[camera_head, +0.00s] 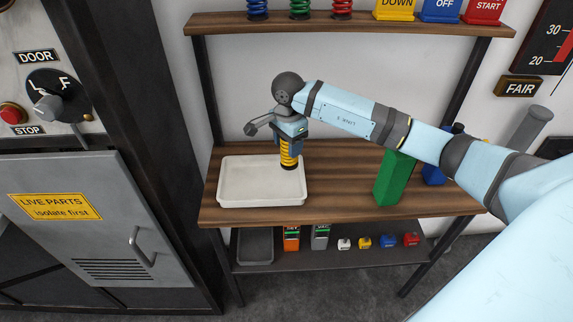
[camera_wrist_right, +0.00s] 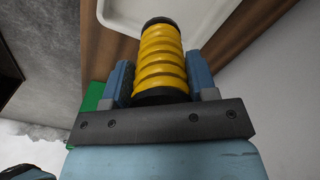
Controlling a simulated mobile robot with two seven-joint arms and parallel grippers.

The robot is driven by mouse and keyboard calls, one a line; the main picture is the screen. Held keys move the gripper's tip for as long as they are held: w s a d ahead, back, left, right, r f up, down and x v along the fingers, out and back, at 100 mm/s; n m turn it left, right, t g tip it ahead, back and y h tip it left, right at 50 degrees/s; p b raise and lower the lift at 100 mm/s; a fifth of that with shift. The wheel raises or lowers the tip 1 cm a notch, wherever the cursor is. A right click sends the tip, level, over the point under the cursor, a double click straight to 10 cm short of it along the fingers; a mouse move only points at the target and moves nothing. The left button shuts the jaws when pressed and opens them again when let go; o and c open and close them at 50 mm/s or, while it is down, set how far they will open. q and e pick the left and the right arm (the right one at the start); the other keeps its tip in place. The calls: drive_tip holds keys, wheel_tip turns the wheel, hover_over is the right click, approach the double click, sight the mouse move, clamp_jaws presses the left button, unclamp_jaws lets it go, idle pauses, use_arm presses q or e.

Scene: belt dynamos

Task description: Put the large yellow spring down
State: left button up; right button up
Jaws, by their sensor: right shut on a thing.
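The large yellow spring (camera_head: 289,153) has dark ends and is upright in my right gripper (camera_head: 290,140). The gripper is shut on it from above. In the head view the spring is in front of the right part of a white tray (camera_head: 235,203) on the wooden bench; I cannot tell whether its lower end touches anything. In the right wrist view the spring (camera_wrist_right: 161,58) stands between the two blue fingers (camera_wrist_right: 160,85), and the tray's edge (camera_wrist_right: 125,20) shows behind its far end. My left gripper is not in view.
A green block (camera_head: 390,180) and a blue object (camera_head: 433,172) stand right of the tray on the bench (camera_head: 335,195). Blue, green and red springs (camera_head: 300,8) sit on the upper shelf. A lower shelf (camera_head: 340,257) holds a grey tray and several small items. The tray looks empty.

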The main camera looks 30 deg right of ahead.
sight(288, 165)
wheel_tip(288, 165, down, 3)
drive_tip(key=shift+f, duration=2.45)
drive_tip(key=o, duration=1.1)
drive_tip(key=shift+f, duration=0.1)
